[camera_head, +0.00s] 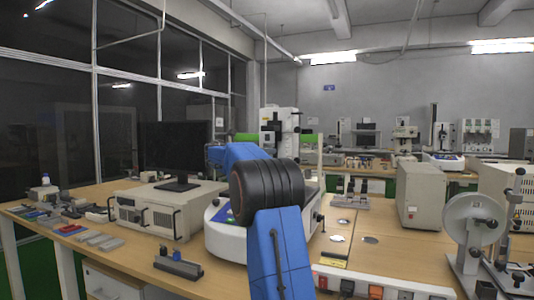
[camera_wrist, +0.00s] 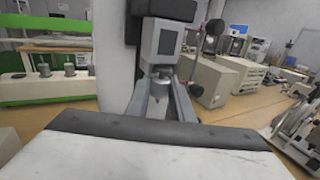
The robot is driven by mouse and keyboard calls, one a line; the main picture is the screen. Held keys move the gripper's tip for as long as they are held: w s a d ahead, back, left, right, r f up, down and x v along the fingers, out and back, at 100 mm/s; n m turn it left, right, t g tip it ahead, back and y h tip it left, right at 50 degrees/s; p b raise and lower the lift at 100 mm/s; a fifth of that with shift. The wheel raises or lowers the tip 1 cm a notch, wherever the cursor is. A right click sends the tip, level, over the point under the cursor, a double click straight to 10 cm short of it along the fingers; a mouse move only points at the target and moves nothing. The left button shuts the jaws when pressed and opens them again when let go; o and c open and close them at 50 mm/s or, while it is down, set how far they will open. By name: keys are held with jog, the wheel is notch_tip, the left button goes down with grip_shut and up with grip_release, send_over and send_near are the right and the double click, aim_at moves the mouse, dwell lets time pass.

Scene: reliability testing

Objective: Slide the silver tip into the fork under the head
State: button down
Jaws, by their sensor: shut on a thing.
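In the wrist view my gripper (camera_wrist: 161,86) has its two grey fingers on either side of a small silver tip (camera_wrist: 158,91), and it is shut on the tip. The tip tapers downward between the fingers. The grey head (camera_wrist: 160,42) of the testing machine is directly above the tip. The fork under the head is partly hidden by the fingers and the tip, and I cannot tell whether the tip is in it. In the head view my blue arm hides the gripper and the tip. The machine's white column (camera_head: 279,122) shows behind the arm.
A black monitor (camera_head: 176,150) stands on a beige case (camera_head: 160,207) to the left on the wooden bench (camera_head: 230,278). A beige box (camera_head: 421,195) and a white reel device (camera_head: 473,231) stand to the right. Small blocks and tools lie at the far left.

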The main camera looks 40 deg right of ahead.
jog(key=shift+w+d, duration=0.35)
jog(key=shift+d, duration=0.45)
dwell(0.4)
jog(key=c, duration=1.5)
grip_release()
jog(key=shift+o, duration=0.2)
jog(key=a, duration=1.7)
jog(key=shift+w+a, duration=0.2)
jog(key=shift+w, duration=0.15)
jog(key=s+a+f+m+t+y, duration=0.2)
jog(key=s+a+f+m+y, duration=0.3)
jog(key=s+a+f, duration=0.6)
jog(key=s+a+f+m+t+y, duration=0.2)
jog(key=s+a+f+m+y, duration=0.4)
jog(key=s+a+f, duration=0.6)
jog(key=s+a+f+m+t+y, duration=0.1)
jog(key=s+a+f+m+y, duration=0.5)
jog(key=s+a+f, duration=0.6)
jog(key=s+f+y, duration=0.1)
jog(key=s+f, duration=0.3)
jog(key=s, duration=0.4)
jog(key=shift+s+a+t, duration=0.25)
jog(key=shift+s+t, duration=0.15)
